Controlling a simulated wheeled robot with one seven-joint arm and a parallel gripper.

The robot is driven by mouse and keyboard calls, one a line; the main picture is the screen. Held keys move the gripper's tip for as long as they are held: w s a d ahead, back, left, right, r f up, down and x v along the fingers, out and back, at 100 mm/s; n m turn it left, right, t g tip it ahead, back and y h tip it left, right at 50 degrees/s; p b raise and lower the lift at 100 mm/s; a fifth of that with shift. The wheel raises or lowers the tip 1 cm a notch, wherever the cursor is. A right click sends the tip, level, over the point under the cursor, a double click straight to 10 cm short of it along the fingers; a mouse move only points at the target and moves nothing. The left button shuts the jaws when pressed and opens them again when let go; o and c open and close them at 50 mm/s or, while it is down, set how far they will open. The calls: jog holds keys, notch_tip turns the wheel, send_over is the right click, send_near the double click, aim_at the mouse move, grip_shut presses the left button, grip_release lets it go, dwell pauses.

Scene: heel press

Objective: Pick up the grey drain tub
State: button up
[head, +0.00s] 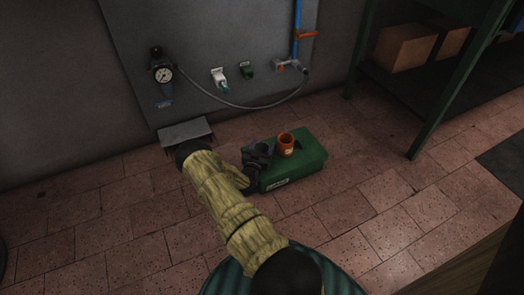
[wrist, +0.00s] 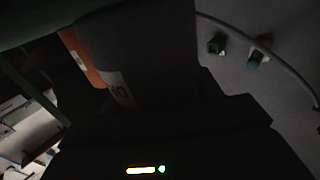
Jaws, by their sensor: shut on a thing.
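The grey drain tub (head: 264,147) is a small dark grey cup, seen at the end of my arm above the left part of a green box. My gripper (head: 257,157) is shut on it. In the wrist view the tub (wrist: 155,50) is a large dark shape filling the middle. The dark gripper body covers the lower part of that view, and the fingertips are hard to make out. I cannot tell whether the tub touches the box.
An orange cup (head: 286,145) with a pale label stands on the green box (head: 305,162), close right of the tub. A wall panel (head: 215,40) with a gauge (head: 163,74), valves and a hose is behind. A green shelf (head: 435,110) stands right.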

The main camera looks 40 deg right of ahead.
notch_tip(320, 180, up, 10)
jog(key=p, duration=0.6)
jog(key=a+r+n+t+y+p, duration=0.2)
jog(key=a+r+y+p, duration=0.3)
jog(key=a, duration=0.6)
jog(key=w+a+r+n+t+y+p, duration=0.1)
jog(key=a+r+n+t+y+p, duration=0.2)
jog(key=a, duration=0.9)
jog(key=w+a+r+n+t+y+p, duration=0.1)
jog(key=a+r+n+t+y+p, duration=0.2)
jog(key=a, duration=0.9)
notch_tip(320, 180, up, 5)
jog(key=n+y+p, duration=0.3)
jog(key=y+p, duration=0.1)
jog(key=shift+r, duration=0.2)
jog(key=shift+w+d, duration=0.1)
jog(key=shift+w, duration=0.05)
